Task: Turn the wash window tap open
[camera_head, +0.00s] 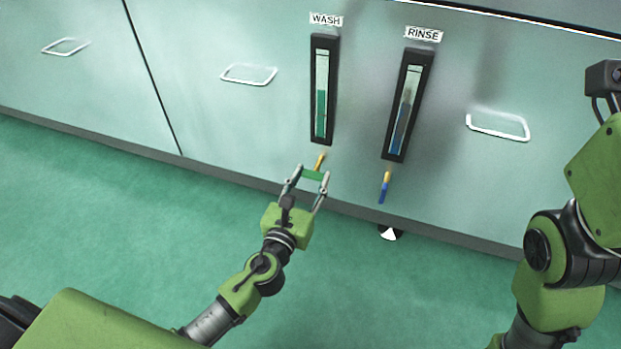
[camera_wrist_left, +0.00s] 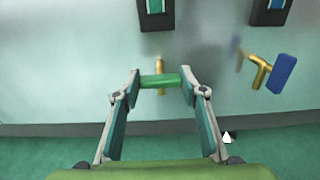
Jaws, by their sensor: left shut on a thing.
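The wash window (camera_head: 320,90) is a dark-framed upright gauge with green liquid, under the WASH label (camera_head: 326,20). Below it is the wash tap, with a brass stem (camera_head: 320,160) and a green handle (camera_head: 315,175). The handle lies crosswise to the stem in the left wrist view (camera_wrist_left: 160,81). My left gripper (camera_head: 313,177) is shut on this green handle, one finger at each end. My right arm is at the right edge of the head view; its gripper is not seen.
The rinse window (camera_head: 407,105) stands to the right, with its blue-handled tap (camera_head: 384,188) below. White drawer handles (camera_head: 248,74) are on the cabinet front. A white cone-like thing (camera_head: 389,233) shows at the cabinet's foot. The green floor (camera_head: 120,230) is clear.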

